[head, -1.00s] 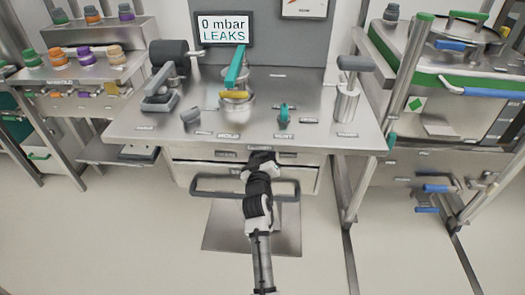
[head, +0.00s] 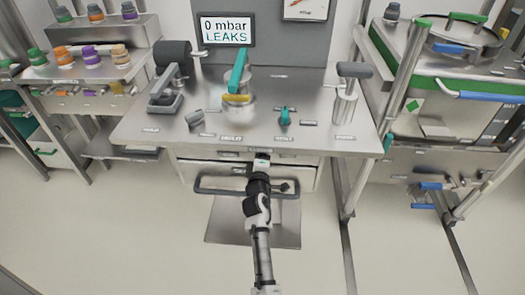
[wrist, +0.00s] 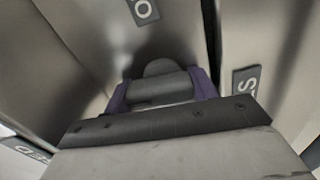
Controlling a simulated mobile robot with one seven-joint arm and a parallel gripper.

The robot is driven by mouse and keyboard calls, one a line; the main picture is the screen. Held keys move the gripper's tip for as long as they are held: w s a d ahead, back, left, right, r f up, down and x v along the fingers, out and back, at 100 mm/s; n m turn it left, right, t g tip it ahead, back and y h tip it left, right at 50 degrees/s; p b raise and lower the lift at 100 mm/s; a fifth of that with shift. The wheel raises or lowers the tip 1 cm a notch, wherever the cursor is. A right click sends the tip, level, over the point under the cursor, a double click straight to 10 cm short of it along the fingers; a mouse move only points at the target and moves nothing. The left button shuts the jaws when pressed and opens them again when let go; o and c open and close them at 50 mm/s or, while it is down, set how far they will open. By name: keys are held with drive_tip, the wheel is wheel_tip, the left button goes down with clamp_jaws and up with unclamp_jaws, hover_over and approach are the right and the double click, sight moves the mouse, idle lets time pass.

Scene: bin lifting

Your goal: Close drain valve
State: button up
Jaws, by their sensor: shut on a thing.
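In the wrist view, a grey rounded handle (wrist: 158,88) lies between the purple fingertips of my gripper (wrist: 162,92). My gripper is shut on it. I take the handle to be the drain valve's, but its name label does not show. Plates marked "O" (wrist: 143,10), "S" (wrist: 245,82) and "ED" (wrist: 28,148) surround it, partly cut off. In the head view my gripper (head: 262,160) is at the front edge of the steel table. The handle is hidden there.
The steel table (head: 345,143) carries a teal lever (head: 237,70), a small teal knob (head: 284,117) and a grey-handled post (head: 346,100). A screen (head: 226,29) reads "0 mbar LEAKS". A dark rail (head: 215,187) runs below the table front. Racks stand on both sides.

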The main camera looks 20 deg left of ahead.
drive_tip(key=shift+n, duration=0.6)
drive_tip(key=shift+p, duration=0.3)
drive_tip(key=o, duration=1)
drive_tip(key=shift+s, duration=0.1)
drive_tip(key=b+v, duration=0.1)
drive_tip(key=v, duration=1.1)
